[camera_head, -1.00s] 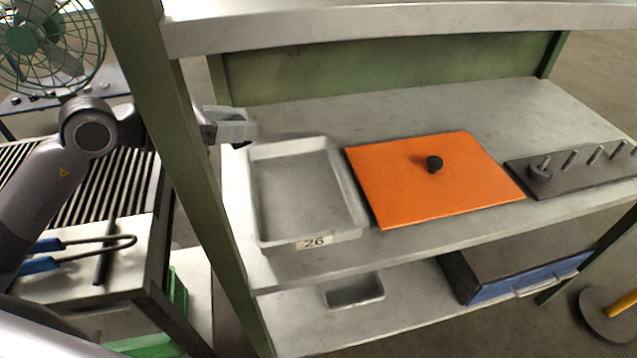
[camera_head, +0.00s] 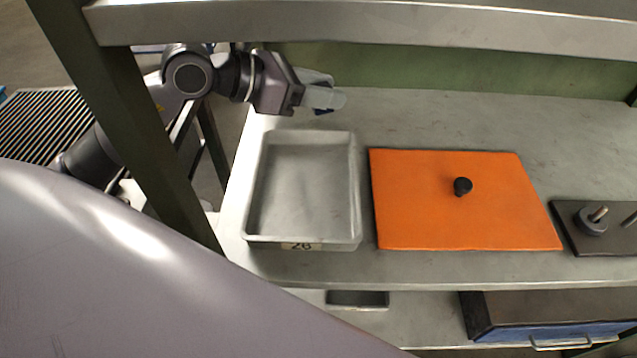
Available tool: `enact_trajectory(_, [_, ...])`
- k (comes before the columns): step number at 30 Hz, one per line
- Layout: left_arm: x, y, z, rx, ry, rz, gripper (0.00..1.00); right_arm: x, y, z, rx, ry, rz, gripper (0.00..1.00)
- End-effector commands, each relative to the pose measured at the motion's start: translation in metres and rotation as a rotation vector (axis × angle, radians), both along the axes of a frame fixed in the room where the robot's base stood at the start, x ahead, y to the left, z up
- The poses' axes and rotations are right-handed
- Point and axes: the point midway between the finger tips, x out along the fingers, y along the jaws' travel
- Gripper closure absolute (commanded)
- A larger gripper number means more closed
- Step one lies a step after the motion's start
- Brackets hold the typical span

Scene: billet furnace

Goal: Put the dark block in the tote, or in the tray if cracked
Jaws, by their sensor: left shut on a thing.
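My left gripper (camera_head: 325,97) reaches in over the back left of the shelf, above and behind the grey tray. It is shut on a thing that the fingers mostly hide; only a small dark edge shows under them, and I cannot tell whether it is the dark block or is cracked. The grey metal tray (camera_head: 303,190), labelled 26, is empty on the shelf. A small black round piece (camera_head: 462,187) stands on an orange mat (camera_head: 420,210) right of the tray. No tote can be made out. My right gripper is out of view.
A dark plate with pegs and a ring (camera_head: 591,221) lies at the right. A green post (camera_head: 120,120) and an upper shelf edge (camera_head: 350,27) frame the shelf. A small tray (camera_head: 357,299) and a blue drawer box (camera_head: 545,318) are below. The shelf behind the mat is clear.

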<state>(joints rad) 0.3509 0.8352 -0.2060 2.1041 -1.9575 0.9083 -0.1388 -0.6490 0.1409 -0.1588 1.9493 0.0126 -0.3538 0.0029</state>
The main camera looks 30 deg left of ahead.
Motion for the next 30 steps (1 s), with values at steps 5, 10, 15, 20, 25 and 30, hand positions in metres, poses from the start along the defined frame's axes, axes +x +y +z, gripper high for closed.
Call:
enact_trajectory(5, [0.0, 0.0, -0.027, -0.002, 0.008, 0.002, 1.0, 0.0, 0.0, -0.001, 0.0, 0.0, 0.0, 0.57])
enact_trajectory(10, [0.0, 0.0, -0.073, -0.003, 0.007, 0.002, 1.0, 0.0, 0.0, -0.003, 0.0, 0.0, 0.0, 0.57])
enact_trajectory(15, [0.0, 0.0, -0.117, -0.004, 0.005, 0.003, 1.0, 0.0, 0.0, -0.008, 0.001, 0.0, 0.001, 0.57])
enact_trajectory(20, [0.0, 0.0, -0.146, -0.003, 0.001, 0.002, 1.0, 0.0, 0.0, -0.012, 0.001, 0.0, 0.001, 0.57])
enact_trajectory(25, [0.0, 0.0, -0.159, -0.001, -0.002, 0.001, 1.0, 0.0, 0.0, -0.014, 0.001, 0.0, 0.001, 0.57])
enact_trajectory(30, [0.0, 0.0, -0.186, -0.003, 0.001, 0.001, 1.0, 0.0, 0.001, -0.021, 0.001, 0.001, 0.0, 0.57])
